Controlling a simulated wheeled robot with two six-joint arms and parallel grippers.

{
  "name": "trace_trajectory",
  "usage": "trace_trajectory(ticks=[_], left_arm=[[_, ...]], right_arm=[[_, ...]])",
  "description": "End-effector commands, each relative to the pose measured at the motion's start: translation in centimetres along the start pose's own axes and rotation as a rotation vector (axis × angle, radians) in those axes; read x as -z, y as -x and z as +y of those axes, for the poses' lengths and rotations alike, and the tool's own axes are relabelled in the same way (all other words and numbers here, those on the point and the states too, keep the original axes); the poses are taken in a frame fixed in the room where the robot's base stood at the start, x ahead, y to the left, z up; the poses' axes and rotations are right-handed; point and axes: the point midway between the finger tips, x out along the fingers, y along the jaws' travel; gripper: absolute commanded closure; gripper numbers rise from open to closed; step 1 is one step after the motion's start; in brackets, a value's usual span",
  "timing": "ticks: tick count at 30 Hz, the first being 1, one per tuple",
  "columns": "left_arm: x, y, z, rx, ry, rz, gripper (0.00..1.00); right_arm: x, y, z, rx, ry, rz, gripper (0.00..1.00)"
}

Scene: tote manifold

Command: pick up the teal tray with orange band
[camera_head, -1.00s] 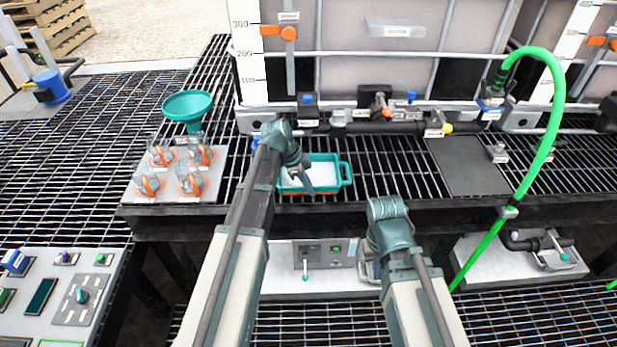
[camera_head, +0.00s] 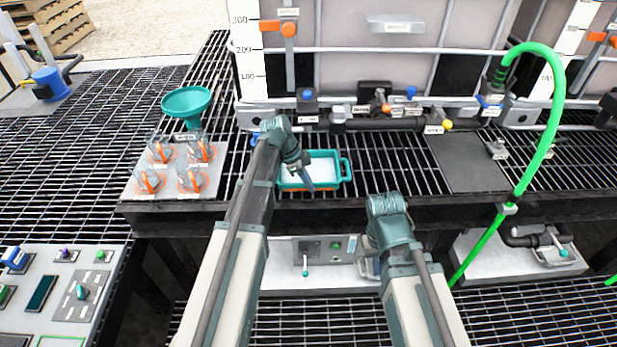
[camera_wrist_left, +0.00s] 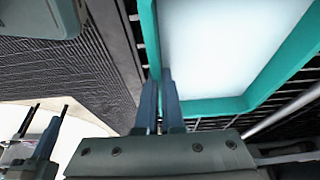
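The teal tray (camera_head: 344,167) with a pale inside and an orange band low on its front sits on the dark slatted rack. My left gripper (camera_head: 309,187) reaches down over the tray to its near wall in the head view. In the left wrist view, my left fingers (camera_wrist_left: 160,82) are close together at the teal wall (camera_wrist_left: 149,35), near a corner. They look shut on that wall, with the pale inside to the right. My right wrist (camera_head: 390,222) is low in front of the rack, apart from the tray; its fingers are hidden.
Clear cups with orange parts (camera_head: 150,181) stand on a plate left of the tray, near a teal funnel (camera_head: 187,101). A pipe with valves (camera_head: 385,124) runs behind the tray below a big tank. A green hose (camera_head: 551,130) hangs at right.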

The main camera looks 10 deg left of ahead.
Motion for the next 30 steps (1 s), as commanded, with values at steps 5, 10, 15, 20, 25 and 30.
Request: trace_trajectory(ticks=[5,10,15,20,25,30], left_arm=[[0.1,0.2,0.0,0.0,0.0,0.0,1.0],[0.3,0.9,0.0,0.0,0.0,0.0,1.0],[0.8,2.0,0.0,0.0,0.0,0.0,1.0],[1.5,3.6,0.0,0.0,0.0,0.0,1.0],[1.5,3.6,3.8,0.0,0.0,0.0,1.0],[1.8,4.1,9.1,-0.001,-0.002,0.0,1.0]], right_arm=[[0.0,0.2,0.0,0.0,0.0,0.0,1.0],[-0.1,0.9,0.1,0.0,0.0,0.0,1.0],[-0.1,2.2,0.2,0.0,0.0,0.0,1.0],[-0.2,3.9,0.4,0.0,0.0,0.0,1.0],[-0.2,3.9,0.4,0.0,-0.001,0.0,1.0],[-0.3,4.4,0.4,0.0,-0.001,0.0,1.0]])
